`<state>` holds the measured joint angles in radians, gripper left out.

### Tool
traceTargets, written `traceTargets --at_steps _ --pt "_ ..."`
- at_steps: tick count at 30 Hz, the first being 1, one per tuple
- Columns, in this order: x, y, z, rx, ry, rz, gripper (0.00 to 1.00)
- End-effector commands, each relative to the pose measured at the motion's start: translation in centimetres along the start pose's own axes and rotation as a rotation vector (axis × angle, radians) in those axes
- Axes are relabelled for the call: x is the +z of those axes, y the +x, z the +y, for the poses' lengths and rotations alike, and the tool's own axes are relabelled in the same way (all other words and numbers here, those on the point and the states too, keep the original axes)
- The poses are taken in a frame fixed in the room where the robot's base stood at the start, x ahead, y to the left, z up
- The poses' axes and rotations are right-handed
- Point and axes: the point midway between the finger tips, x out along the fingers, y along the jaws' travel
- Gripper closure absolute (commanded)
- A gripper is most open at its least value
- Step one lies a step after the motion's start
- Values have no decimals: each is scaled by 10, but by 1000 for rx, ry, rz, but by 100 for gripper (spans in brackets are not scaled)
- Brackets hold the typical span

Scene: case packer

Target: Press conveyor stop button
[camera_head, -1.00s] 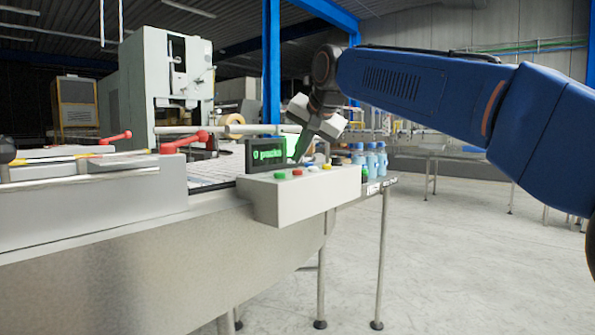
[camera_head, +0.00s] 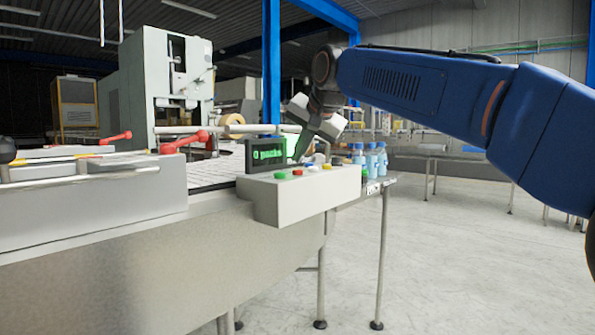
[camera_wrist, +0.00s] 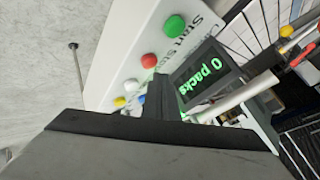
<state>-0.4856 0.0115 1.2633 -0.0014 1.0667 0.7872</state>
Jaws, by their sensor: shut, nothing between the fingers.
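The control box (camera_head: 290,202) is light grey and sits at the edge of the machine. Its sloped top carries a green button (camera_head: 281,175), a red button (camera_head: 297,172) and a yellow button (camera_head: 327,167). My gripper (camera_head: 295,158) is shut and empty, pointing down above the box near the display. In the wrist view its dark tip (camera_wrist: 157,84) appears close to the red button; contact cannot be told.
A display (camera_head: 266,154) reading "0 packs" stands behind the buttons, close to my gripper. Blue-capped bottles (camera_head: 372,160) stand to the right of the box. Red-handled levers (camera_head: 185,142) are to the left. Open floor lies to the front right.

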Motion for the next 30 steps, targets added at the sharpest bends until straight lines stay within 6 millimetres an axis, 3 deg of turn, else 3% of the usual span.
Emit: traceTargets --at_steps 30 --pt "4 6 4 0 0 0 100"
